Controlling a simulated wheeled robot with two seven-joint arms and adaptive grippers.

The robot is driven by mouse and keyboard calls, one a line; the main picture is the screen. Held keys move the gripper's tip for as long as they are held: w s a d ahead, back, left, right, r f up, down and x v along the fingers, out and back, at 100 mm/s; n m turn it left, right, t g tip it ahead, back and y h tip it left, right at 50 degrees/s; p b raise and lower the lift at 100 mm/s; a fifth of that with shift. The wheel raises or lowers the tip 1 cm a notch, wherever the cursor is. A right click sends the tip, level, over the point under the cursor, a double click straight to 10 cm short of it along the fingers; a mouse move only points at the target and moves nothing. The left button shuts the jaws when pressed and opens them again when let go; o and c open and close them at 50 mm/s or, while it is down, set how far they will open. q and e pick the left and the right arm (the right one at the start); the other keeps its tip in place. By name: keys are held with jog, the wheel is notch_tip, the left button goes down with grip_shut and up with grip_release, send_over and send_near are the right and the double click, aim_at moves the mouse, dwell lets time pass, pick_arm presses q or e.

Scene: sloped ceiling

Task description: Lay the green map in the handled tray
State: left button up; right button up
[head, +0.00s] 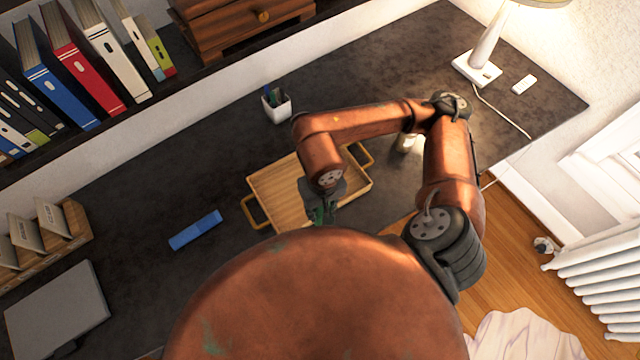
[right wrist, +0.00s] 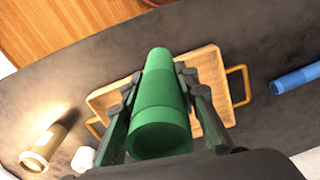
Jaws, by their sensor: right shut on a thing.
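The green map (right wrist: 160,105) is a rolled green tube. My right gripper (right wrist: 160,95) is shut on it, with a finger on each side, and the wrist view shows the handled tray behind it. In the head view my right gripper (head: 322,205) is over the tray's front part, and only a bit of green shows there. The handled tray (head: 270,185) is light wood with a brass handle at each end; it also shows in the right wrist view (right wrist: 208,62). What I see of its floor is bare. My left gripper is not in view.
A blue roll (head: 196,230) lies left of the tray. A pen cup (head: 276,104) stands behind it. A tan cylinder (right wrist: 42,148) stands on the desk near the tray. A lamp (head: 484,55) is at the back right, and a grey laptop-like slab (head: 55,312) at the front left.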

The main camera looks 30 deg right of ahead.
jog(key=w+d+f, duration=0.2)
jog(key=w+f, duration=0.1)
jog(key=f, duration=0.1)
jog(key=w+d+f+p, duration=0.1)
jog(key=w+f, duration=0.3)
jog(key=w+d+f+p, duration=0.1)
jog(key=w+d+f, duration=0.1)
jog(key=w+f, duration=0.1)
jog(key=shift+w+d+f, duration=0.25)
jog(key=shift+d+f, duration=0.1)
jog(key=shift+f, duration=0.3)
jog(key=o, duration=1.2)
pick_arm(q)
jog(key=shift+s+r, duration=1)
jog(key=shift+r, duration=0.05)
